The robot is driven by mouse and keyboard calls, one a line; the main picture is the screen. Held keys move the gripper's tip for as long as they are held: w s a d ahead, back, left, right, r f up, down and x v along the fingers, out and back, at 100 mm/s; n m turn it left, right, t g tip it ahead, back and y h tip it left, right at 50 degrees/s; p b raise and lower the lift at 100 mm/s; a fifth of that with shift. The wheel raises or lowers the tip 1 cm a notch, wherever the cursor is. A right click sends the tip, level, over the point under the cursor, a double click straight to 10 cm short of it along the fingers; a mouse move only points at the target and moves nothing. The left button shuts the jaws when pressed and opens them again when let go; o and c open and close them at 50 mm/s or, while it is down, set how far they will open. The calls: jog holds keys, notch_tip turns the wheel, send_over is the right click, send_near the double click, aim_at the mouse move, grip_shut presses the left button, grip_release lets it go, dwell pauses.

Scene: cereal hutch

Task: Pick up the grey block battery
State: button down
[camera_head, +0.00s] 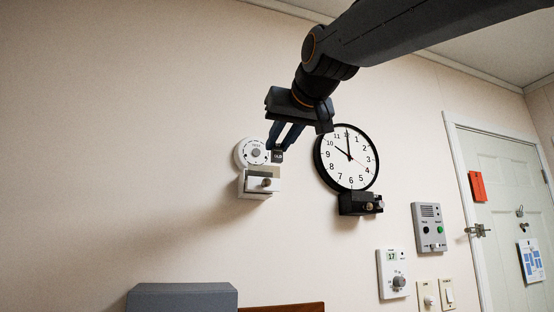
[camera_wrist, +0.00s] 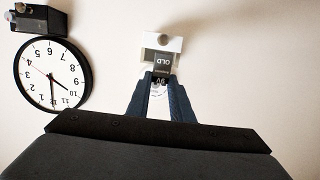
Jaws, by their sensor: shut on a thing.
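The grey block battery (camera_head: 278,157), a small dark block with a label, is between the fingertips of my gripper (camera_head: 279,147). In the wrist view the battery (camera_wrist: 161,65) shows a grey face reading "OLD" and a dark end marked "9V". My gripper (camera_wrist: 161,82) is shut on that dark end. The battery overlaps the white wall box (camera_wrist: 162,45) in the wrist view. In the head view it is just above the upper right of that box (camera_head: 263,186). I cannot tell whether it touches the box.
A round white dial (camera_head: 243,152) is on the wall left of my fingers. A black-rimmed clock (camera_head: 350,172) hangs to the right, above a black box (camera_head: 355,204). Several panels and a door (camera_head: 505,190) are further right. A grey box top (camera_head: 180,298) is below.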

jog(key=shift+b+v, duration=0.8)
jog(key=shift+b, duration=2.8)
jog(key=shift+s+d+f+b, duration=0.25)
jog(key=shift+s+b, duration=0.3)
jog(key=shift+b, duration=0.65)
